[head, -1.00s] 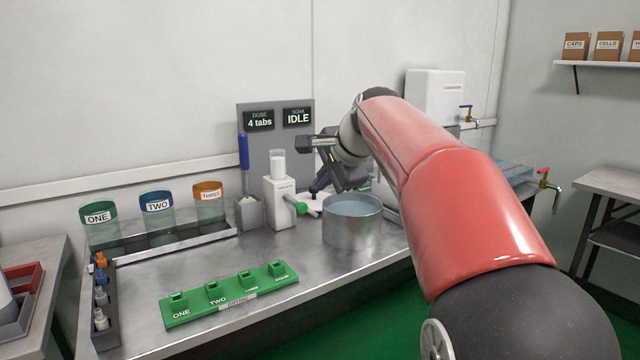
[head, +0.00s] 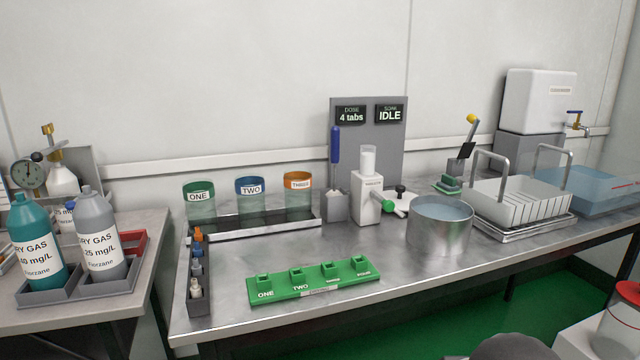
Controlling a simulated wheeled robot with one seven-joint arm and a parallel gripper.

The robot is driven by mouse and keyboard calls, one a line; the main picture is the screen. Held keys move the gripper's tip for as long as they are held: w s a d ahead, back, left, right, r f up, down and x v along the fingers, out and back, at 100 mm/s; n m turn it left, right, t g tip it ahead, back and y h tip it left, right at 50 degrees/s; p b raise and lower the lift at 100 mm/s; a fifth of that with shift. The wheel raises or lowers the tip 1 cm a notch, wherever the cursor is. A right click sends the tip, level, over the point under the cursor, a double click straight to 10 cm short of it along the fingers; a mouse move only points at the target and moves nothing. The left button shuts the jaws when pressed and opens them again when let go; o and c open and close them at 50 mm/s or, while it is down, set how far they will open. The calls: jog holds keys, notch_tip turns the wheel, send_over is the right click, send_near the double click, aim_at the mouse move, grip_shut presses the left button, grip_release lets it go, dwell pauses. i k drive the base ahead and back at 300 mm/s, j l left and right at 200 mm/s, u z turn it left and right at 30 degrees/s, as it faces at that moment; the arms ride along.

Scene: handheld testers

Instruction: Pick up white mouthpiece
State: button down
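A small white mouthpiece (head: 196,288) stands at the near end of a narrow dark rack (head: 199,308) on the left part of the steel bench. Behind it in the same rack are an orange mouthpiece (head: 198,235) and bluish ones (head: 196,268). My gripper is out of view now, so its opening and anything in it cannot be seen.
A green block (head: 315,283) with numbered posts lies right of the rack. Three labelled cups (head: 250,200) stand behind. A steel pot of water (head: 440,228) and a white drying rack (head: 520,195) are farther right. Gas bottles (head: 100,240) stand on the left table.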

aim_at(195, 290)
jog(key=k+u, duration=0.1)
jog(key=u, duration=0.25)
jog(key=j+u, duration=0.1)
jog(key=u, duration=0.3)
jog(key=k+j+u, duration=0.1)
jog(key=u, duration=0.25)
jog(key=i+l+u, duration=0.1)
jog(key=i+l, duration=0.05)
jog(key=l, duration=0.05)
